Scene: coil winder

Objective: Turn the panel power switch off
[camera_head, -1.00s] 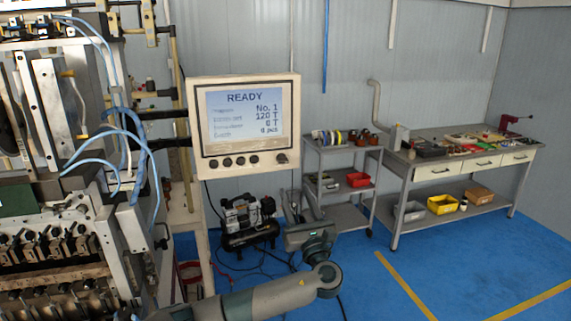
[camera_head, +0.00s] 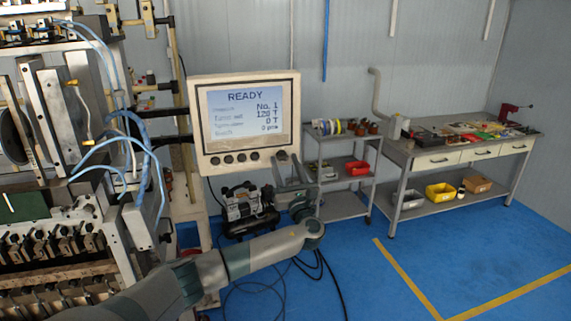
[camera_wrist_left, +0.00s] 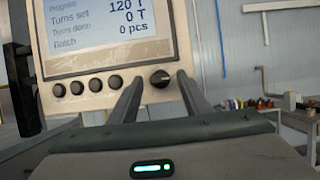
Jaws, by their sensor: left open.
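The control panel (camera_head: 247,167) has a cream frame and a lit screen reading READY. Its lower edge carries a row of dark round buttons (camera_head: 227,159) and, at the right end, the black rotary power switch (camera_wrist_left: 160,78). The knob shows a pale mark in the left wrist view. My left gripper (camera_head: 286,158) is raised to the panel's lower right corner, open, with one finger on each side of the switch in the wrist view. I cannot tell whether the fingers touch the knob. My right gripper is not in view.
The coil winding machine (camera_head: 60,215) with blue hoses stands at the left. A compressor (camera_head: 243,208) sits on the floor below the panel. A grey shelf cart (camera_head: 344,207) and a workbench (camera_head: 420,160) stand to the right.

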